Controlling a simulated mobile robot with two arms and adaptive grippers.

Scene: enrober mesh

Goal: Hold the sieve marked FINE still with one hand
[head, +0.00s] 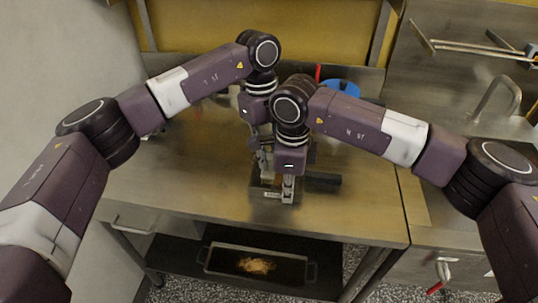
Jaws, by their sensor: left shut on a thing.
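My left gripper (265,172) reaches down at the middle of the steel table, partly hidden behind my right arm. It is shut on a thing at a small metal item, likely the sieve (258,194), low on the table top. No FINE mark can be read, and most of the item is hidden by my grippers. My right gripper (288,190) points down just in front and to the right of the left one. Its fingers are too small to tell open from shut. A dark bar like a handle (326,180) sticks out to the right beside it.
The steel table (190,180) is bare to the left. A blue round thing (342,88) and a red upright thing (318,73) stand at the back. A tray (215,262) with yellowish strands lies on the lower shelf. A sink tap (497,92) is at right.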

